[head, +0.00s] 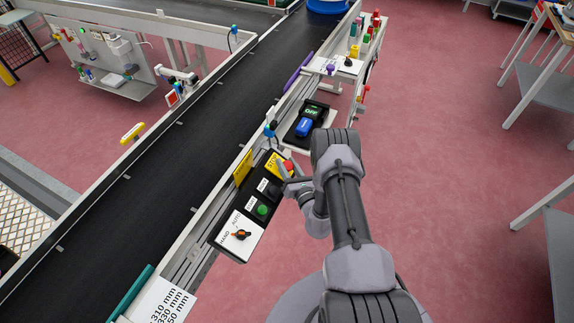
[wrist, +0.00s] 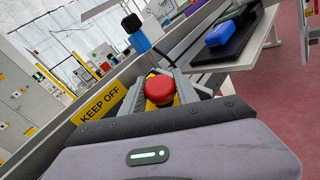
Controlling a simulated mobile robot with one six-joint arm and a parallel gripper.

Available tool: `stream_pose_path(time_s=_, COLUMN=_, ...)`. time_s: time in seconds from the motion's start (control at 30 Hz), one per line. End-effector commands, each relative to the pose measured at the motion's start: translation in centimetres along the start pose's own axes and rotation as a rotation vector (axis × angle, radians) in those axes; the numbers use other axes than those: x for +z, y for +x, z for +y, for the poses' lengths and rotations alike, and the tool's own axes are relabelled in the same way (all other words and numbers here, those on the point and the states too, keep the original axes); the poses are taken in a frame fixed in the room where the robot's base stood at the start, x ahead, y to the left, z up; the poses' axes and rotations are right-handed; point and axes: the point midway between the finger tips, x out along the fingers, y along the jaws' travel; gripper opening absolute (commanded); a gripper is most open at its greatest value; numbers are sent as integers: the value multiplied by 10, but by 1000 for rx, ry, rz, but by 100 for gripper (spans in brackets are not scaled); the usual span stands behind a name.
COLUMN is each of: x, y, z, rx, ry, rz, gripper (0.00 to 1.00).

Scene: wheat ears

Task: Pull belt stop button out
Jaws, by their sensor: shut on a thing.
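The red stop button (head: 289,165) sits at the top of the black control box (head: 273,188) beside the belt, next to a yellow STOP label. In the wrist view the round red head of the button (wrist: 160,90) is upright between my two ribbed grey fingers. My gripper (head: 286,172) is shut on the button, with a finger on either side of it. The button's lower part is hidden by my gripper body, so I cannot tell how far out it stands.
The black conveyor belt (head: 165,150) runs along the left. On the same box are a green button (head: 262,210) and a HAND/AUTO knob (head: 240,235). A black tray with a blue device (head: 304,127) stands just beyond. A yellow KEEP OFF sign (wrist: 103,101) is close by. Red floor is free at right.

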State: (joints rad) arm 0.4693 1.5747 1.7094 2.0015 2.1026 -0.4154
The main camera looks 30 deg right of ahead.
Motion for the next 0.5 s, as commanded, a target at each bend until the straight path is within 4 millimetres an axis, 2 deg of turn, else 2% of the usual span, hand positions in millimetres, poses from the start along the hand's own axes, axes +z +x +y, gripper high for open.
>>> stream_pose_path(time_s=0.13, x=1, y=-1, z=0, rx=0, ry=0, rz=1, gripper=0)
stream_pose_path(time_s=0.3, x=18, y=-6, z=1, rx=0, ry=1, rz=0, gripper=0)
stream_pose_path(time_s=0.5, x=18, y=-6, z=0, rx=0, ry=1, rz=-2, gripper=0)
